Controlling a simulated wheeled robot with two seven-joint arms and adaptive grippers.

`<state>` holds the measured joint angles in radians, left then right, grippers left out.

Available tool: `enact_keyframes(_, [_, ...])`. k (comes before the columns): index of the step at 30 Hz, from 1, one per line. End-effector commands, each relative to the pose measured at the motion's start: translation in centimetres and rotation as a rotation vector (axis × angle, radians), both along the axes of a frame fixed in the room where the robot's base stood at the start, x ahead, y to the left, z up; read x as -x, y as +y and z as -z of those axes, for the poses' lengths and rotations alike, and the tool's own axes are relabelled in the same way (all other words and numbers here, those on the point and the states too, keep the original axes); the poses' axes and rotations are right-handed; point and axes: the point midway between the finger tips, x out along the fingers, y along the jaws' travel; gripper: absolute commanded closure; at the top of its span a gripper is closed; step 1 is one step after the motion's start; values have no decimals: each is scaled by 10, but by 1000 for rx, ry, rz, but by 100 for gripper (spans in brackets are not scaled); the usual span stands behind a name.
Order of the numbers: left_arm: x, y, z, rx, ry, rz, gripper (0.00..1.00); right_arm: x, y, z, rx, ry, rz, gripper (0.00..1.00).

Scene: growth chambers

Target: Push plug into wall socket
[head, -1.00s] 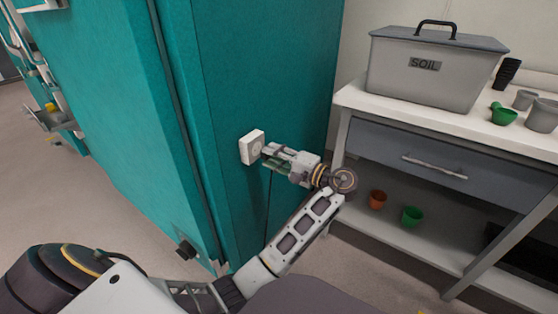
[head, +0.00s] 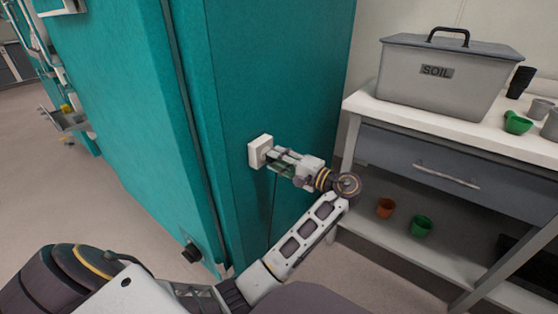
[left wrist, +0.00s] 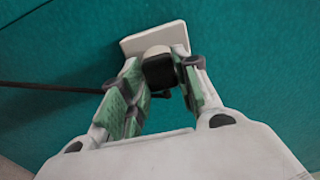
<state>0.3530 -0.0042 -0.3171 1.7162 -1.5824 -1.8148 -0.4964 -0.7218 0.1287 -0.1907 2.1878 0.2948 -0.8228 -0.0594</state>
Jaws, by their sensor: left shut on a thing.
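The white wall socket (head: 259,150) is on the teal side panel. It also shows in the left wrist view (left wrist: 152,40). My left gripper (head: 278,157) reaches it from the right, its fingertips close against the socket's face. In the left wrist view my left gripper (left wrist: 160,75) is shut on the dark plug (left wrist: 158,72), whose front end meets the round middle of the socket. Whether the pins are fully in cannot be seen. A black cord (left wrist: 50,87) runs from the plug to the left. My right gripper is not in view.
A white bench (head: 455,125) with a grey drawer stands to the right, carrying a grey soil bin (head: 445,85) and pots. Orange (head: 385,208) and green (head: 421,226) pots sit on its lower shelf.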

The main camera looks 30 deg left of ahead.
Motion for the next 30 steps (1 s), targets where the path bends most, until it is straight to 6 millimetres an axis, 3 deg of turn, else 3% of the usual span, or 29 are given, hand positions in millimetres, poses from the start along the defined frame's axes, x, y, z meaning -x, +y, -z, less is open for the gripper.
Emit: enact_keyframes(30, [2, 0, 0, 0, 0, 0, 92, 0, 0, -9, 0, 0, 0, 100])
